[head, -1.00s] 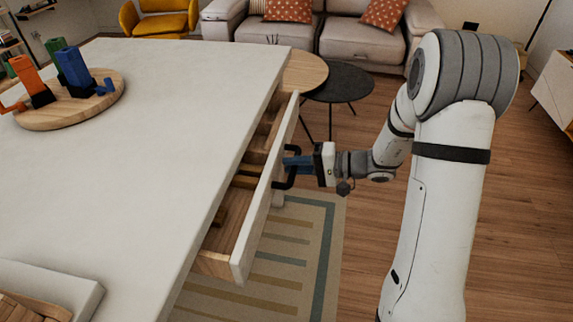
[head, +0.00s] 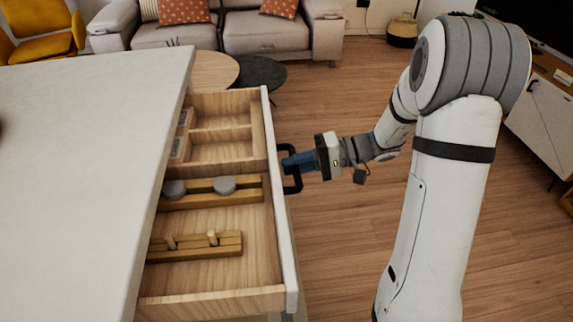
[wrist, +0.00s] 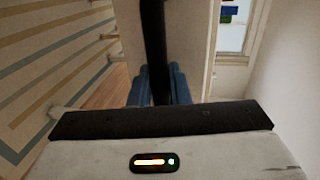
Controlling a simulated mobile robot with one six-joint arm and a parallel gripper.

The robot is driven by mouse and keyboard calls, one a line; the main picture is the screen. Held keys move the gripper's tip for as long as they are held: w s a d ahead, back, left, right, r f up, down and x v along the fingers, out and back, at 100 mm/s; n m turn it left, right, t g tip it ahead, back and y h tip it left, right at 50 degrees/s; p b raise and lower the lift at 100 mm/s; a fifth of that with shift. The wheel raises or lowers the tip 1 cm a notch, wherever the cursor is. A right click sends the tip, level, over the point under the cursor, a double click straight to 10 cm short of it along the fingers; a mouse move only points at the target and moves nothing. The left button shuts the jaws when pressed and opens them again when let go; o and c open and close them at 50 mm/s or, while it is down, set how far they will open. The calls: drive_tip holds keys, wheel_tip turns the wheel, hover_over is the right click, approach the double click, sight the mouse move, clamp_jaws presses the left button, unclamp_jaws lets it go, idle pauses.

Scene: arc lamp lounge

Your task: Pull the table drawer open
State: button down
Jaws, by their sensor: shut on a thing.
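The table drawer (head: 280,200) stands well out from under the white tabletop (head: 80,150) in the head view, its compartments showing. Its black bar handle (head: 292,184) is on the outer front face. My gripper (head: 291,163) is shut on the handle from the right side. In the wrist view the blue fingers (wrist: 158,85) close around the dark vertical bar of the handle (wrist: 153,40). The rear of the drawer is hidden under the tabletop.
Inside the drawer lie a wooden block with two grey knobs (head: 212,192) and a wooden block with pegs (head: 195,246). Round side tables (head: 260,74) and a sofa (head: 265,32) stand beyond. Wooden floor right of the drawer is clear.

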drive_tip(key=c, duration=1.4)
unclamp_jaws()
drive_tip(key=shift+a, duration=0.15)
drive_tip(key=shift+c, duration=0.2)
drive_tip(key=v, duration=0.8)
drive_tip(key=shift+p, duration=0.4)
drive_tip(key=shift+f, duration=0.1)
